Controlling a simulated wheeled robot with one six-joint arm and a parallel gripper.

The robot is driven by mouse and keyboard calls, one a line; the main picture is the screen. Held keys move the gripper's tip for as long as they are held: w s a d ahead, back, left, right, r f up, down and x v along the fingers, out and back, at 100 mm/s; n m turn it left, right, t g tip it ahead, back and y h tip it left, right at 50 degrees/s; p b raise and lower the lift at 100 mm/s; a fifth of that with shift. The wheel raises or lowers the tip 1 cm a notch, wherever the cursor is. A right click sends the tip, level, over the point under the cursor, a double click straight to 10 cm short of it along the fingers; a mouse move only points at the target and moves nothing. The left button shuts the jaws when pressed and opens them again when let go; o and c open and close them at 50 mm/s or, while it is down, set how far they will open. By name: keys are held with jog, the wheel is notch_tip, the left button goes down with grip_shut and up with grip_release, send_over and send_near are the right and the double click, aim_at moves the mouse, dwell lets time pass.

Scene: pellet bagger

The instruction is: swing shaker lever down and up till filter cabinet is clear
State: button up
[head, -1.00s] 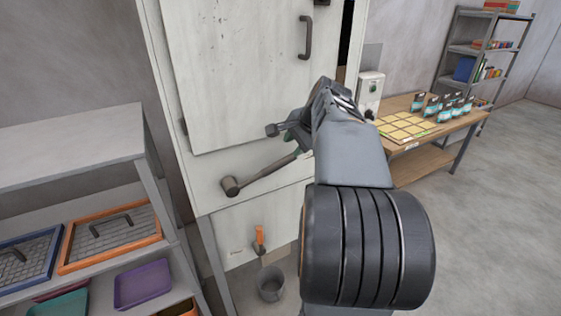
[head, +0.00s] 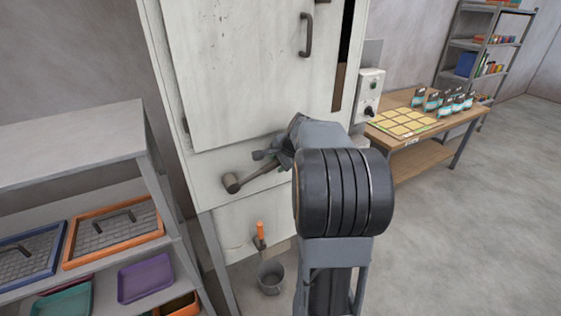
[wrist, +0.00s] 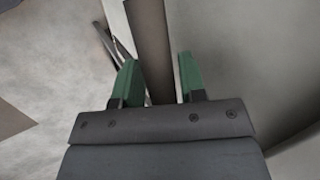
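The filter cabinet (head: 240,75) is tall, pale and worn, with its door shut and a dark narrow gap along its right side. The brown-grey shaker lever (head: 255,175) sticks out of the cabinet front below the door. It slants up and right from a round hub (head: 231,183). Its far end is hidden behind my arm. My gripper (head: 272,156) is at the lever, partly hidden by my wrist. In the wrist view, its green-padded fingers (wrist: 158,80) stand apart, with a brown bar (wrist: 150,40), seemingly the lever, between them. A small space shows by the right finger.
A grey control box (head: 370,90) is right of the cabinet. A wooden table (head: 440,145) with a yellow grid and several pouches stands beyond. A shelf (head: 75,140) with trays is at the left. A bucket (head: 271,277) and an orange-handled tool (head: 260,235) are below.

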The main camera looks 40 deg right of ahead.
grip_shut()
dwell(0.3)
jog(key=shift+d+f+b, duration=0.1)
jog(key=shift+f+b, duration=0.3)
jog(key=shift+f, duration=0.05)
notch_tip(320, 180, down, 10)
jog(key=a+m+t+y+b, duration=0.1)
jog(key=m+y+b, duration=0.1)
jog(key=y+b, duration=0.4)
jog(key=shift+r, duration=0.2)
grip_release()
